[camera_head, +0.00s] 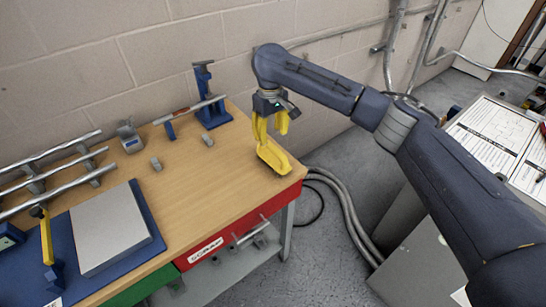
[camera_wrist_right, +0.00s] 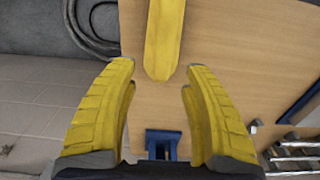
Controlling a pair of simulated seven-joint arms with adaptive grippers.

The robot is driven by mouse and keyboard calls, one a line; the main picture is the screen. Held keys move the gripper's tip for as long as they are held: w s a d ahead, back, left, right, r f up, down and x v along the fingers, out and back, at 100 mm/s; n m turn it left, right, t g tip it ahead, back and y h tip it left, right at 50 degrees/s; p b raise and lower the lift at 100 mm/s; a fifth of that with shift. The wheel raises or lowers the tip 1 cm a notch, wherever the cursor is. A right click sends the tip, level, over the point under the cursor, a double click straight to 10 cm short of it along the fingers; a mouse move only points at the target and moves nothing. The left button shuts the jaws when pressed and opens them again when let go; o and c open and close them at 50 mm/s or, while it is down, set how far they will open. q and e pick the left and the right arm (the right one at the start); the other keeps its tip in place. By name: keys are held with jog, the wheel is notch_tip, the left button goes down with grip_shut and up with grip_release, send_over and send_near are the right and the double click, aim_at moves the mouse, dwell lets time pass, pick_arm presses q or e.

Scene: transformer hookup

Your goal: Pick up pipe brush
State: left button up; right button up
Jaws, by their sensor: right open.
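A yellow piece (camera_head: 274,157), which I take to be the pipe brush, lies at the right corner of the wooden table. Its underside looks dark, but bristles cannot be made out. In the right wrist view a long yellow bar (camera_wrist_right: 164,38) with a rounded end, likely its handle, lies beyond the fingertips, near the middle of the gap. My right gripper (camera_head: 268,135) is above the table corner, close over the yellow piece. It is open, with the yellow fingers (camera_wrist_right: 158,75) spread apart and nothing between them. My left gripper is not in view.
The wooden table (camera_head: 190,205) carries a blue stand (camera_head: 212,110), metal rods (camera_head: 60,170) and a grey plate (camera_head: 107,228) on a blue base. A red drawer (camera_head: 235,232) is below. Hoses (camera_head: 345,215) lie on the floor. The table's middle is fairly clear.

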aim_at(270, 144)
jog(key=shift+s+a+f, duration=0.1)
jog(key=shift+f, duration=2.9)
jog(key=shift+c, duration=0.2)
grip_shut()
